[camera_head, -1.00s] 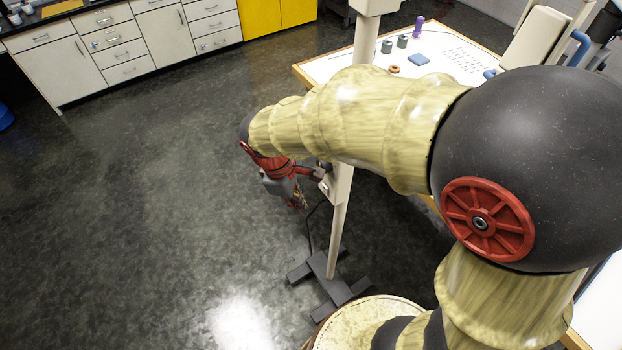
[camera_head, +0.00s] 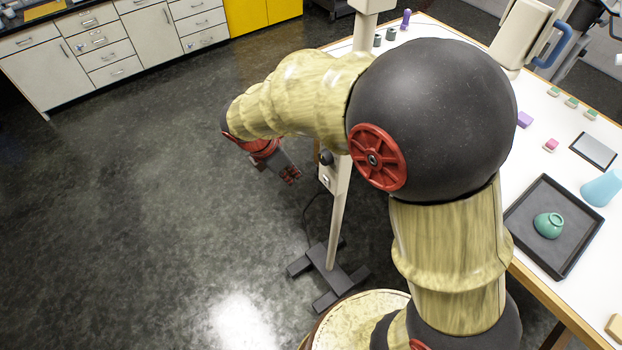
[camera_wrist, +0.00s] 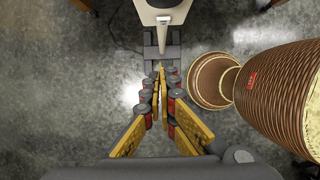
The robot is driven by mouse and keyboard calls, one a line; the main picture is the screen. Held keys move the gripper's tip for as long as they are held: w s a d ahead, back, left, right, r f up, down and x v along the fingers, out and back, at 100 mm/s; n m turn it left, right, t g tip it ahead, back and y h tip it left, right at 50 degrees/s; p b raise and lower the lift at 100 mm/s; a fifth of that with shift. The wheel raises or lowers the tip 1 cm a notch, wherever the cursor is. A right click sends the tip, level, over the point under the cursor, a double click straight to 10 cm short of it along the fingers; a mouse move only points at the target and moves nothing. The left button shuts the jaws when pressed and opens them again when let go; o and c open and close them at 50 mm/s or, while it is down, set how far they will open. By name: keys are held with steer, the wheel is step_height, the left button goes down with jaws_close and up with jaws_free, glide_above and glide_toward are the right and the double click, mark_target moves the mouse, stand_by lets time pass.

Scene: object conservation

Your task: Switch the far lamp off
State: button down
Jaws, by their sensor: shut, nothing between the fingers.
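A lamp stand with a cream post (camera_head: 337,225) and a dark cross-shaped foot (camera_head: 328,275) stands on the floor left of the table. A switch box (camera_head: 328,179) sits on the post, with a dark round knob (camera_head: 326,157) at its top. In the wrist view, the box (camera_wrist: 160,9) is at the top edge, with a small grey lever (camera_wrist: 162,24) pointing down from it. My gripper (camera_head: 291,176) is shut and empty, left of the box and apart from it in the head view. Its fingertips (camera_wrist: 163,72) show below the lever in the wrist view. The lamp's lit part is out of view.
White cabinets (camera_head: 45,72) line the back left. The floor left is clear.

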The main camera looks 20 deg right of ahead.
mark_target(326, 181)
steer(key=w+d+f, duration=0.2)
steer(key=d+f, duration=0.5)
steer(key=f, duration=0.1)
steer(key=shift+w+f, duration=0.15)
steer(key=shift+f, duration=0.25)
steer(key=shift+d, duration=0.1)
steer(key=shift+w+d+r+p, duration=0.1)
steer(key=shift+d+r+p, duration=0.1)
steer(key=shift+d+p, duration=0.2)
steer(key=shift+r, duration=0.1)
